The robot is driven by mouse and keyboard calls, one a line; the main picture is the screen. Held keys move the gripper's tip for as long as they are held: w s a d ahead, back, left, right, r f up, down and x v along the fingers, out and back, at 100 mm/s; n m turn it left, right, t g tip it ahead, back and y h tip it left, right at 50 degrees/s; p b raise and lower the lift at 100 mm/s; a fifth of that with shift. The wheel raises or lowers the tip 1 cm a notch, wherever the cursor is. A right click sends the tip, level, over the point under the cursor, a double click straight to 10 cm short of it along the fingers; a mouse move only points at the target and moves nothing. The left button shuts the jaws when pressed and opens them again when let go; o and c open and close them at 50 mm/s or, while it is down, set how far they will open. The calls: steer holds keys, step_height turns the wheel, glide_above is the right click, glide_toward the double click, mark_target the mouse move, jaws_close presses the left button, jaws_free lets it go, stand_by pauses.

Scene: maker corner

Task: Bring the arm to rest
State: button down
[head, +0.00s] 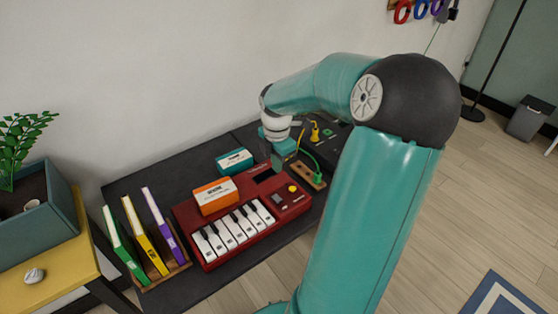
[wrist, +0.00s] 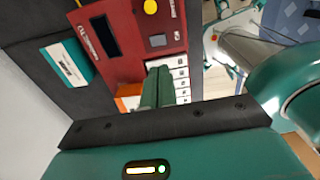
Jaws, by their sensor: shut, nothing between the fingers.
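My gripper (head: 277,162) hangs from my teal arm over the back right part of a red keyboard (head: 208,256) on the dark table. In the wrist view its two green fingers (wrist: 158,72) lie together, shut, with nothing between them. The fingers cover part of the keyboard in that view. I cannot tell how high the fingertips are above the keyboard.
An orange box (head: 216,196) sits on the keyboard, with a teal box (head: 235,161) behind it. Several books stand in a wooden rack (head: 166,275) at left. A wooden block with a green cable (head: 314,183) lies at right. A plant box (head: 40,215) stands far left.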

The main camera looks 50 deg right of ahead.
steer(key=shift+r, duration=0.5)
